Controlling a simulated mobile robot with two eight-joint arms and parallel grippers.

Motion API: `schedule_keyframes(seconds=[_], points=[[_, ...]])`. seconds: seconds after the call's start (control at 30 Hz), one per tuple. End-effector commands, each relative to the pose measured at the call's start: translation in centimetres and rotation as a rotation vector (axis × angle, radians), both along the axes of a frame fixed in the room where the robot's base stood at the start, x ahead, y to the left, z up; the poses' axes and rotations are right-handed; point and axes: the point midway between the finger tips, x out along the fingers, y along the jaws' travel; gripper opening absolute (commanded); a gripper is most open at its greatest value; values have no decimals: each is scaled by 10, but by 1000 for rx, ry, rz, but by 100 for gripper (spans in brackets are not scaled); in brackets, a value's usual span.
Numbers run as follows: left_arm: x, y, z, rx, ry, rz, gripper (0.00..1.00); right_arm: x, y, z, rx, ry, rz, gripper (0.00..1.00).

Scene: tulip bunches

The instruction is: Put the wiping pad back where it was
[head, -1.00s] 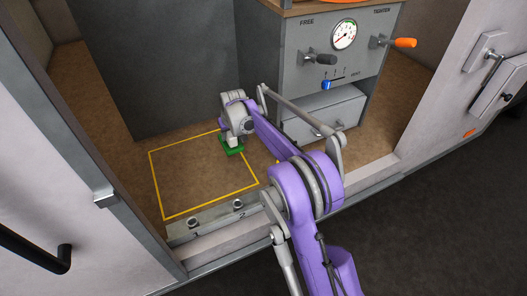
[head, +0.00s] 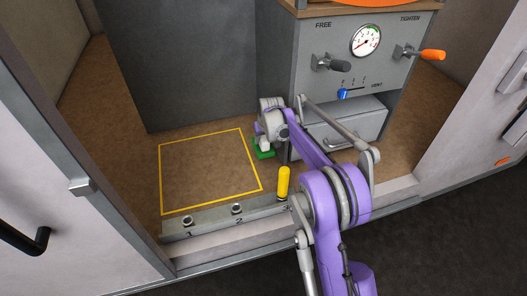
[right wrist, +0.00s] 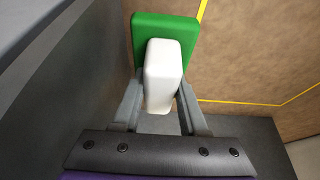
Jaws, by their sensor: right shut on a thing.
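The wiping pad is a green slab (right wrist: 148,30) with a white block handle (right wrist: 162,72). In the head view its green base (head: 265,154) is low, at or just above the brown floor, right of the yellow outlined square (head: 262,178) and beside the grey cabinet. My right gripper (right wrist: 160,100) is shut on the white handle, one finger on each side. In the head view the right gripper (head: 264,142) is partly hidden by its own wrist. I cannot tell whether the pad touches the floor. My left gripper is not in view.
A grey cabinet (head: 310,70) with a gauge, levers and a drawer (head: 350,130) stands right of the pad. A yellow peg (head: 284,182) stands in the numbered front rail (head: 212,222). A dark panel (head: 190,70) rises behind. The yellow square's inside is clear.

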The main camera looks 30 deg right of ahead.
Motion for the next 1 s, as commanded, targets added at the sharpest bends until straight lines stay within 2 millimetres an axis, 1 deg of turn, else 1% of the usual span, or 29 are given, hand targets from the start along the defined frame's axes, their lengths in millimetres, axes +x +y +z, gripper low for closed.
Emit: schedule_keyframes(seconds=[0.03, 0.17, 0.23, 0.4, 0.47, 0.67, 0.8, 0.83, 0.9, 1.0], points=[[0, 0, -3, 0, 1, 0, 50, 0, 0, -8, 0, 0, 0, 0], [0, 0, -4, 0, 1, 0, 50, 0, 0, -16, 0, 0, 0, 0], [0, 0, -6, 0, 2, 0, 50, 0, 0, -23, 0, 0, 0, 0], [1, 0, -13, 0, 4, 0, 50, 0, 0, -47, 0, 0, 0, 0], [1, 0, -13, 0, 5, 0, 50, 0, 0, -50, 0, 0, 0, 0], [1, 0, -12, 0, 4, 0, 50, 0, 0, -50, 0, 0, 0, 0], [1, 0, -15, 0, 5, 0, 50, 0, 0, -54, 0, 0, 0, 0], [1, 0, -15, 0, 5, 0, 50, 0, 0, -54, 0, 0, 0, 44], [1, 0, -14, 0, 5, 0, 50, 0, 0, -53, 0, 0, 0, 56], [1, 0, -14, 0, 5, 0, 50, 0, 0, -53, 0, 0, 0, 72]])
